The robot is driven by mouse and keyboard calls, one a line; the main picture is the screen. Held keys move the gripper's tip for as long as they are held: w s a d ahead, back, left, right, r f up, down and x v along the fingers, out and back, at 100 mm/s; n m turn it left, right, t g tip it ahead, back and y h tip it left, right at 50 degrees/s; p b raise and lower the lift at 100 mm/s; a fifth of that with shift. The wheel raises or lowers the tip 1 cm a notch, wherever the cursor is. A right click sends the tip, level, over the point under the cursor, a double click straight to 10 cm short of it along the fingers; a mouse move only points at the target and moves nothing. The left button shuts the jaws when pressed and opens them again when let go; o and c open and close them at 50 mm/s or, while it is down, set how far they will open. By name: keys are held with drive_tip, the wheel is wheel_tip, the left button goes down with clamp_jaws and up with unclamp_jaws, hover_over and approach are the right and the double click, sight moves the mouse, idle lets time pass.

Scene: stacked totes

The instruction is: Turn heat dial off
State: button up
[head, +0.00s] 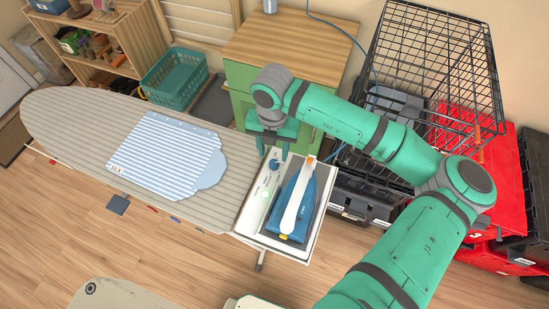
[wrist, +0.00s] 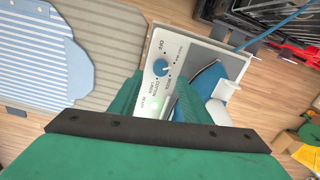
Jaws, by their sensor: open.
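The heat dial (head: 273,165) is a small blue knob on the white control panel (head: 252,212) of the iron station at the board's right end. In the wrist view the dial (wrist: 161,68) sits below the printed word OFF, with other settings printed around it; I cannot tell its exact setting. A green light (wrist: 155,102) glows on the panel. The blue and white iron (head: 293,202) rests on its plate beside the panel. My gripper (head: 273,151) is open, above the panel close to the dial. In the wrist view its fingers lie either side of the panel, and holding nothing.
The ironing board (head: 62,115) carries a folded blue-striped shirt (head: 165,155). A green cabinet (head: 300,50) stands behind, a wire crate (head: 430,60) and red toolbox (head: 500,190) at right. A teal basket (head: 175,80) stands behind the board.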

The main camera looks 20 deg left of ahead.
sight(274, 162)
drive_tip(key=shift+f, duration=2.8)
drive_tip(key=c, duration=1)
drive_tip(key=shift+c, duration=0.2)
drive_tip(key=shift+w+n, duration=0.1)
drive_tip(key=shift+n, duration=0.2)
drive_tip(key=n, duration=0.5)
drive_tip(key=shift+r, duration=0.1)
drive_tip(key=n, duration=0.6)
drive_tip(key=shift+n, duration=0.3)
